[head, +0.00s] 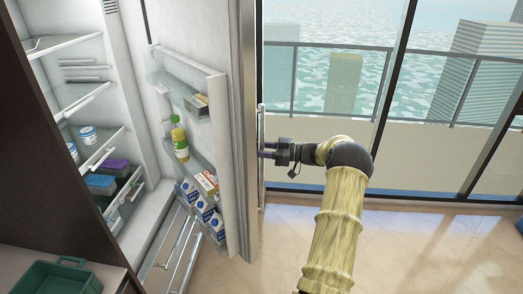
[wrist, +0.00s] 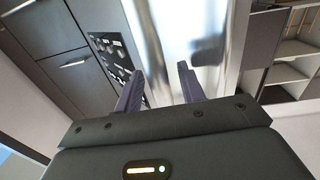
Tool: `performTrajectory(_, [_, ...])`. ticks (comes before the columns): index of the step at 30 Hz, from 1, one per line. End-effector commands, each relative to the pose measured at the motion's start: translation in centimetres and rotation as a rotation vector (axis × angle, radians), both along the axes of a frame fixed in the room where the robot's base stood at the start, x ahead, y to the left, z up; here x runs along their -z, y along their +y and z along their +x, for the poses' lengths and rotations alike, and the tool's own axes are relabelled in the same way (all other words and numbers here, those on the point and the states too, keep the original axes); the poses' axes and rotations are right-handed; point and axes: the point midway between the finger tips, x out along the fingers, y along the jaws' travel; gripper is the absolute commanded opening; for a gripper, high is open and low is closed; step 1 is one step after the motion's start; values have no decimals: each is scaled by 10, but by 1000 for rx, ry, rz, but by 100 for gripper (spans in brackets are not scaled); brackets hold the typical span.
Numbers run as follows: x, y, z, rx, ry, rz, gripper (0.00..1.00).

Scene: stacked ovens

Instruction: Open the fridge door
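The fridge door (head: 243,120) stands swung wide open, with the lit white interior (head: 60,80) showing to its left. Its inner face has shelves holding a bottle, cartons and small boxes. A slim vertical handle (head: 262,140) shows on the door's outer side. My gripper (head: 263,154) is at that outer side, beside the handle. In the wrist view the two dark fingers of my gripper (wrist: 161,70) are spread apart in front of the shiny steel door face (wrist: 165,35). I see nothing clamped between them, and contact with the handle cannot be told.
A green bin (head: 60,277) sits on a counter at lower left. Large windows (head: 340,75) stand behind. The tiled floor (head: 420,240) to the right of my arm is mostly clear.

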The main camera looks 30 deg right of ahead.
Motion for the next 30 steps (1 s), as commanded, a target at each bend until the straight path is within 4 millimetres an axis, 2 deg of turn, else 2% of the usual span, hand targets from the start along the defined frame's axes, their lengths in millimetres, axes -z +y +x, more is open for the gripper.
performTrajectory(8, [2, -2, -2, 1, 4, 1, 39])
performTrajectory(13, [5, -13, -12, 3, 3, -1, 39])
performTrajectory(30, [6, -93, -89, 3, 2, -2, 39])
